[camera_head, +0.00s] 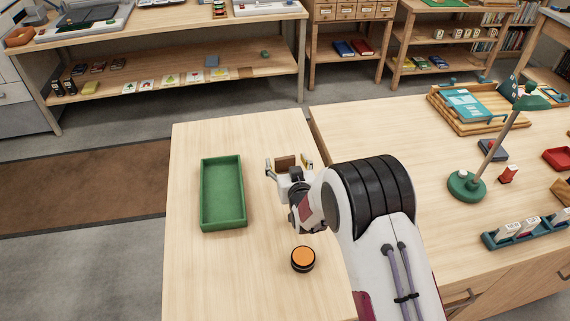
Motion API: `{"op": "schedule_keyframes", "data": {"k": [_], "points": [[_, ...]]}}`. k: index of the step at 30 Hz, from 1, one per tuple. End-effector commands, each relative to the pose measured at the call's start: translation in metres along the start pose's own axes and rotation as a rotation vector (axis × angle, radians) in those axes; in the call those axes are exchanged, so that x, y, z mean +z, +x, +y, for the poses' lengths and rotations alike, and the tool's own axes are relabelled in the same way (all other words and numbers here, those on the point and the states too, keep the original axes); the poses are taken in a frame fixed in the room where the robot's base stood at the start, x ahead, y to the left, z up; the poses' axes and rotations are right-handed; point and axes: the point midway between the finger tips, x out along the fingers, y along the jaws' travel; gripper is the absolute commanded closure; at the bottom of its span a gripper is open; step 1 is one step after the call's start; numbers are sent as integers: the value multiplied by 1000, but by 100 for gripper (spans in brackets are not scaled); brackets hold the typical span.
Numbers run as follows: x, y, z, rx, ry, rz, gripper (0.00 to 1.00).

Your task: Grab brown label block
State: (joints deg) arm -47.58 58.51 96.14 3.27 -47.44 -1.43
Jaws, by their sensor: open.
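A brown block (285,162) is on the light wood table, towards its far right side. My gripper (288,165) is at the block, with its open fingers on either side of it. The fingers look apart from the block's sides, but I cannot tell whether they touch it. The block's lower part is hidden behind the gripper.
A green tray (242,205) lies left of my gripper and looks empty. An orange-topped black button (303,258) is on the near part of the table. A second table at right holds a green lamp (467,186) and a rack (525,232).

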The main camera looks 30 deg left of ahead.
Motion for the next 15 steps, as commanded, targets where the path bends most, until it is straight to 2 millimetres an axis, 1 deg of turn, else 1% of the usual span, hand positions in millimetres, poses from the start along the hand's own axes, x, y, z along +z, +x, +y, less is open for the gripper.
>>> {"op": "schedule_keyframes", "data": {"k": [4, 15], "points": [[0, 5, 0, 0, 0, -1, 34], [0, 6, 0, 0, 0, -1, 34]]}}
